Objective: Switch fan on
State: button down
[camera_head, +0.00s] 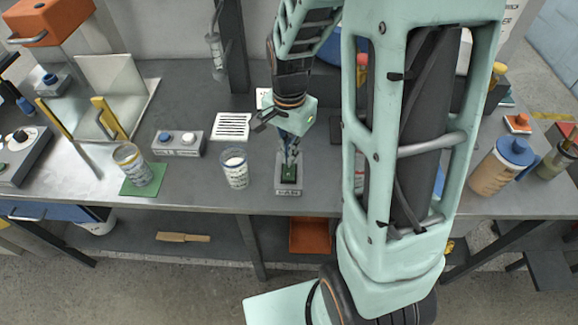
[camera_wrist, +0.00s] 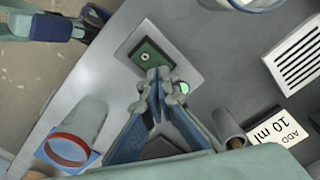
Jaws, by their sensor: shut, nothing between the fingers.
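The fan switch box (camera_head: 288,189) is a small grey box with a "FAN" label on its front, standing near the front edge of the bench. Its green switch (camera_head: 289,173) is on top and also shows in the wrist view (camera_wrist: 148,57) on the pale box top (camera_wrist: 190,63). My gripper (camera_head: 291,157) points down just above the box, fingers together and empty. In the wrist view my fingertips (camera_wrist: 160,80) overlap the near end of the green switch. I cannot tell whether they touch it. A small bright green spot shows beside the right fingertip.
A clear beaker (camera_head: 234,170) stands just left of the box. A white striped card (camera_head: 233,126) lies behind the beaker. A bottle with a blue lid (camera_head: 503,166) stands at the right.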

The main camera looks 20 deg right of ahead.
jog(key=shift+r+p, duration=1.8)
jog(key=shift+r, duration=0.8)
